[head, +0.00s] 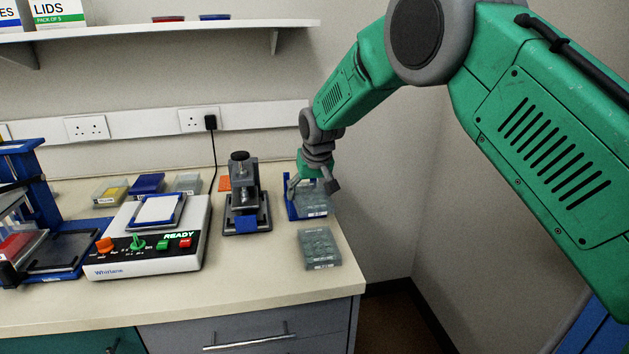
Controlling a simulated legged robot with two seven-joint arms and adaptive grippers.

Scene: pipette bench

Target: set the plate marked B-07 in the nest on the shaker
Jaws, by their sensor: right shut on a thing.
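The shaker (147,262), a white box labelled Whirlane with a READY display, stands on the bench. On its top is the nest (181,203), a blue frame with a flat white surface inside. My right gripper (316,187) points down at the bench's right end, shut on a clear grey plate (313,204) at a blue stand (290,197). A second grey plate (320,248) lies on the bench in front of it. Both have small labels too small to read, so I cannot tell which is B-07. My left gripper is not in view.
A dark press-like device (242,190) stands between the shaker and the blue stand. Several small boxes, one of them blue (147,184), lie behind the shaker. A blue-framed device (40,180) is at far left. The front bench strip (230,295) is clear.

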